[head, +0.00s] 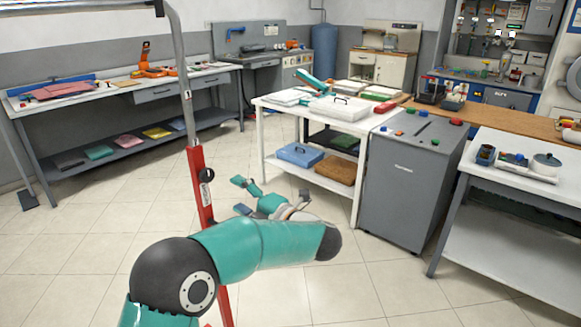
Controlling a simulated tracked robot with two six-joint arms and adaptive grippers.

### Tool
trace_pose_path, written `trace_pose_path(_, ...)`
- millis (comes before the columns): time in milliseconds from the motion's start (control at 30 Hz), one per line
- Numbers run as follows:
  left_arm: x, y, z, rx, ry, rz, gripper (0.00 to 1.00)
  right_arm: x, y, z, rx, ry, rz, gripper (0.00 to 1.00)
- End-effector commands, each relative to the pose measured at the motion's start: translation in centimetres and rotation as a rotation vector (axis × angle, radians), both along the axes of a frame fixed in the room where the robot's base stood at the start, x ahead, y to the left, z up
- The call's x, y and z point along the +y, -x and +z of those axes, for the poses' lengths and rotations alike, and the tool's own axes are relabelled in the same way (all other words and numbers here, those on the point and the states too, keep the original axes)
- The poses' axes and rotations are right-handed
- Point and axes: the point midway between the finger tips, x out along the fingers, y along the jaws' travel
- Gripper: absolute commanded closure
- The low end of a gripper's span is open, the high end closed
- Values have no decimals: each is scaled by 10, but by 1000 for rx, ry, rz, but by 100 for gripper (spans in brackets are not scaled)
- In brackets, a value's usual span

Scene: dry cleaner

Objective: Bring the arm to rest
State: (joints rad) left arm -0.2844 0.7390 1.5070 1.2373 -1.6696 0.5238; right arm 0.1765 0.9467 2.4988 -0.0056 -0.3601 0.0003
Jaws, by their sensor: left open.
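My left arm comes in from the bottom and stretches across the middle of the view, its links teal and dark grey. It folds back so that my left gripper (240,195) points left, above the tiled floor. The two fingers are spread apart with nothing between them. The gripper is just right of a red and grey upright pole (201,190) in the picture, and I cannot tell how far apart they are in depth. My right gripper is out of view.
A white table (270,105) with boxes stands behind the arm, a grey cabinet (405,185) to its right. A long workbench (110,100) runs along the left wall. Another table (520,225) holds a pot (546,165) at right. Floor (90,240) is clear at left.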

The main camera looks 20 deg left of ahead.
Motion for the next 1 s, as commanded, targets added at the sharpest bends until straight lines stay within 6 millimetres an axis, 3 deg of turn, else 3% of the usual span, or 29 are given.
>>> trace_pose_path(133, 8, 1, -2, 5, 0, 14, 33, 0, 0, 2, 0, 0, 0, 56)
trace_pose_path(267, 39, 4, -21, 58, -7, 68, 33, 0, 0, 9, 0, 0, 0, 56)
trace_pose_path(367, 68, 12, -67, 198, -65, 62, 33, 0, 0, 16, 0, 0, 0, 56)
trace_pose_path(467, 76, 8, -136, 416, -122, -129, 33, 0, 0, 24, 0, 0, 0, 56)
trace_pose_path(567, 60, 12, -211, 651, -138, -387, 33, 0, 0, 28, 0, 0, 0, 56)
trace_pose_path(700, 14, 47, -302, 940, -117, -752, 33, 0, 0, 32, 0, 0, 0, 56)
trace_pose_path(833, -41, 104, -364, 1162, -86, -1097, 33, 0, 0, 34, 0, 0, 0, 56)
trace_pose_path(1000, -113, 198, -407, 1380, -62, -1552, 33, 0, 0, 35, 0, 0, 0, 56)
